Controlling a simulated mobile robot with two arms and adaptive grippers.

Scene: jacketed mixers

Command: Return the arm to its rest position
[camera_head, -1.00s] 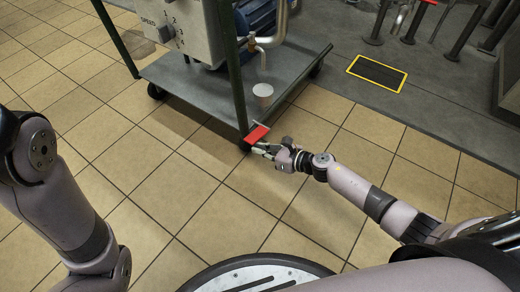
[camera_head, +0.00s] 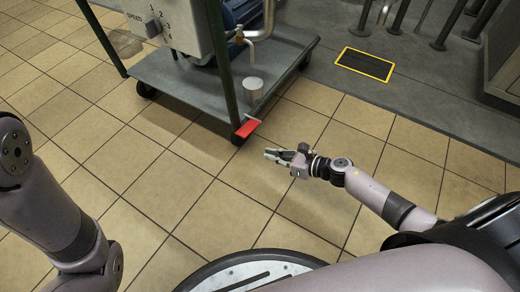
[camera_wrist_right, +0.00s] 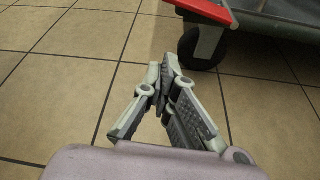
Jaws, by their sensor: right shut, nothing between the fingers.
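My right gripper (camera_head: 270,154) is in the head view, to the right of and below the red pedal of the cart, apart from it. In the right wrist view its fingers (camera_wrist_right: 160,72) meet at the tips with nothing between them. My right arm reaches in from the right over the tiled floor. My left arm shows at the left of the head view, but its gripper is out of the picture.
The wheeled cart (camera_head: 185,83) carries a control box (camera_head: 168,20), pipes and a small grey cup (camera_head: 252,88). Its red pedal (camera_head: 246,129) sticks out at the near corner, also in the right wrist view (camera_wrist_right: 205,9). A yellow-edged mat (camera_head: 364,64) lies beyond. Tiles nearby are clear.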

